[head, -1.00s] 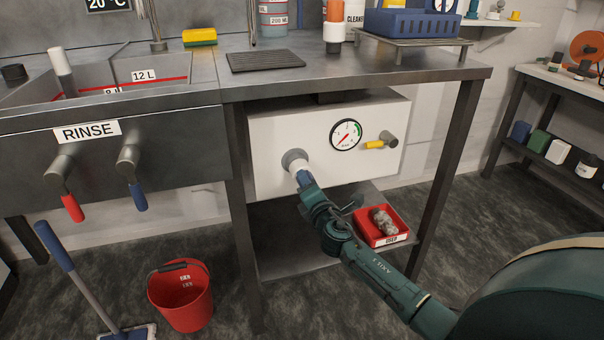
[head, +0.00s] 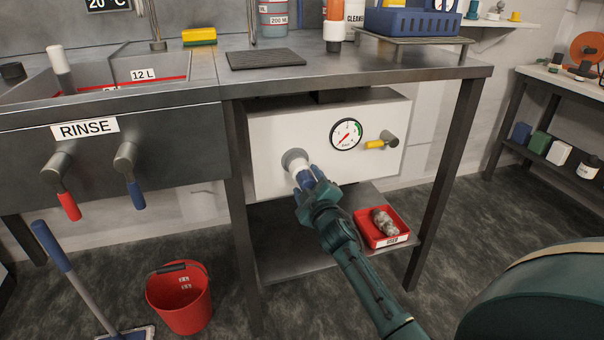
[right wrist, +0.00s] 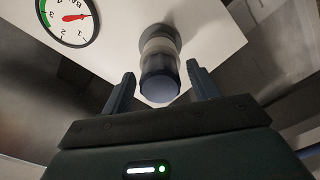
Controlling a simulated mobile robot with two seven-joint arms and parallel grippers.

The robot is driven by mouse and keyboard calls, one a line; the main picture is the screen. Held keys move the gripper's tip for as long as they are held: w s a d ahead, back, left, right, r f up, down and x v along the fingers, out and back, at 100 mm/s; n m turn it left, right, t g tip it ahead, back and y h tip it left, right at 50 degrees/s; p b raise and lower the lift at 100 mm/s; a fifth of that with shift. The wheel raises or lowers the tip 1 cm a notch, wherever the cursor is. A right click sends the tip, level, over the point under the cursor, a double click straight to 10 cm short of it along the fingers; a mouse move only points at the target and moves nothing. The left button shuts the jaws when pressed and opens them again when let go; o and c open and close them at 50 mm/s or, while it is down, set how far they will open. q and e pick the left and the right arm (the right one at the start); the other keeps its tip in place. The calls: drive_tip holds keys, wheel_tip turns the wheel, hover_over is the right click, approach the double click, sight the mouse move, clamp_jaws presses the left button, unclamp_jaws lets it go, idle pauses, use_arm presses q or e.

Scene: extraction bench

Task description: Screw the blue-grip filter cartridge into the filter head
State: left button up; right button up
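The filter cartridge (right wrist: 159,64) has a pale body and a dark blue grip, which also shows in the head view (head: 304,178). Its pale end is in the round grey filter head (head: 293,158) on the front of the white box, and the grip points out. My right gripper (right wrist: 162,88) is open, with one finger on each side of the grip and a visible gap at both. In the head view, my right gripper (head: 312,184) partly hides the grip. I cannot tell how tightly the cartridge sits. My left gripper is not in view.
A pressure gauge (head: 346,134) and a yellow-handled valve (head: 381,142) are on the white box (head: 270,125), right of the filter head. A red tray (head: 399,242) holding a used cartridge (head: 383,221) sits on the shelf below. A red bucket (head: 180,305) stands on the floor.

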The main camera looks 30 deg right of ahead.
drive_tip(key=n+p, duration=0.1)
drive_tip(key=n, duration=0.4)
drive_tip(key=shift+r, duration=0.1)
drive_tip(key=n, duration=0.6)
drive_tip(key=shift+p, duration=0.4)
drive_tip(key=shift+n, duration=1.1)
drive_tip(key=c, duration=1.1)
drive_tip(key=shift+f+m+b, duration=0.25)
drive_tip(key=shift+m+b, duration=0.05)
drive_tip(key=shift+m, duration=0.6)
drive_tip(key=o, duration=0.6)
drive_tip(key=shift+r+m, duration=0.1)
drive_tip(key=shift+m, duration=1)
drive_tip(key=o, duration=0.5)
